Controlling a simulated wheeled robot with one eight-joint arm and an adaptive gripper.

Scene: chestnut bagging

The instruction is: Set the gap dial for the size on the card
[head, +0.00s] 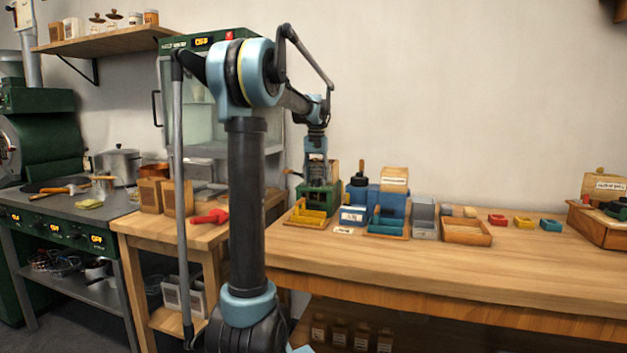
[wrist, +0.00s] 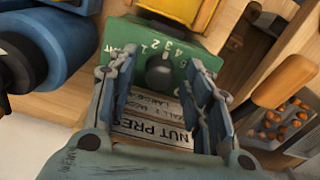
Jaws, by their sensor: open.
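The green nut press (head: 320,200) stands on the wooden bench, under the end of my arm. In the wrist view its green face (wrist: 185,48) carries a round dark dial knob (wrist: 159,70) with white numerals above it. A printed plate (wrist: 150,132) below the knob reads "NUT PRESS" and has size lines, partly hidden by my gripper. My gripper (wrist: 162,60) is open, with one finger on each side of the knob; I cannot tell whether they touch it. In the head view it is (head: 316,168) at the press. A small white card (head: 343,231) lies on the bench; its text is too small to read.
A wooden handle (wrist: 285,80) and a container of chestnuts (wrist: 285,122) are close on the right in the wrist view. A blue cylinder (wrist: 52,45) is close on the left. Blue bins and a wooden tray (head: 466,236) stand right of the press. The bench's front right is clear.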

